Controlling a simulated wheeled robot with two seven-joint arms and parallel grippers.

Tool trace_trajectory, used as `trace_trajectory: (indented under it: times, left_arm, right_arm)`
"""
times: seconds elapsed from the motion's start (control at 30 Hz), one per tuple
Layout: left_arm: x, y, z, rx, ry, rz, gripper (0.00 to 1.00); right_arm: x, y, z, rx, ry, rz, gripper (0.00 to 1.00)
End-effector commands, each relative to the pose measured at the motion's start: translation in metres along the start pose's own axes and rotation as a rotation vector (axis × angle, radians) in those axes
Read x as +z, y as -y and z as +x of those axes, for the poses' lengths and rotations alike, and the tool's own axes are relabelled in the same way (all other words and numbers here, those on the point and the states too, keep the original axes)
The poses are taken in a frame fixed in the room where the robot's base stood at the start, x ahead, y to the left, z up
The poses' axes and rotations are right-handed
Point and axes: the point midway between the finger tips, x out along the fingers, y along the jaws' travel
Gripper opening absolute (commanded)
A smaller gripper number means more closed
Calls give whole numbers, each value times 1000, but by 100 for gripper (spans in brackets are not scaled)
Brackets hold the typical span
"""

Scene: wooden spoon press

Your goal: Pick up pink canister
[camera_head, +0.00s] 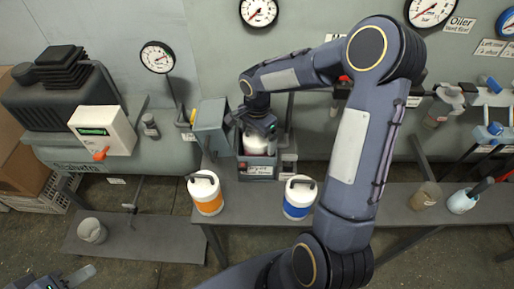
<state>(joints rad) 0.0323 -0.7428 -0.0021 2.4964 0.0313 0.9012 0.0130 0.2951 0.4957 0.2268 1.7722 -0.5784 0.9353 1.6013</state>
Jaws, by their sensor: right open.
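A white-bodied canister (258,147) with a hint of pink low on its side stands in a grey box-shaped holder (257,172) on the bench. My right gripper (260,132) is over the top of this canister, with its jaws open. The arm and gripper hide most of the canister's top, and I cannot tell whether the fingers touch it. Part of my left gripper (76,277) shows at the bottom left corner, far from the canister, and its jaw opening is not clear.
A white canister with an orange band (206,194) and one with a blue band (299,198) stand in front of the holder. A grey hinged panel (212,127) rises left of it.

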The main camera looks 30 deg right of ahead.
Motion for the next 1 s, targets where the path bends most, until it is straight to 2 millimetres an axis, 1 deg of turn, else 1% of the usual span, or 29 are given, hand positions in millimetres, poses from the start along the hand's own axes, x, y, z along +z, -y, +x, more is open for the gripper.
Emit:
trace_trajectory:
  times: [0.23, 0.27, 0.87, 0.9, 1.0]
  left_arm:
    - [0, 0, 0, 0, 0, 0, 36]
    - [0, 0, 0, 0, 0, 0, 36]
    - [0, 0, 0, 0, 0, 0, 36]
    - [0, 0, 0, 0, 0, 0, 36]
    - [0, 0, 0, 0, 0, 0, 36]
  right_arm:
    - [0, 0, 3, 0, 0, -1, 100]
    - [0, 0, 2, 0, 0, -1, 97]
    - [0, 0, 2, -1, 0, -1, 19]
    - [0, 1, 1, -3, -1, -1, 17]
    - [0, 1, 1, -3, -1, -1, 16]
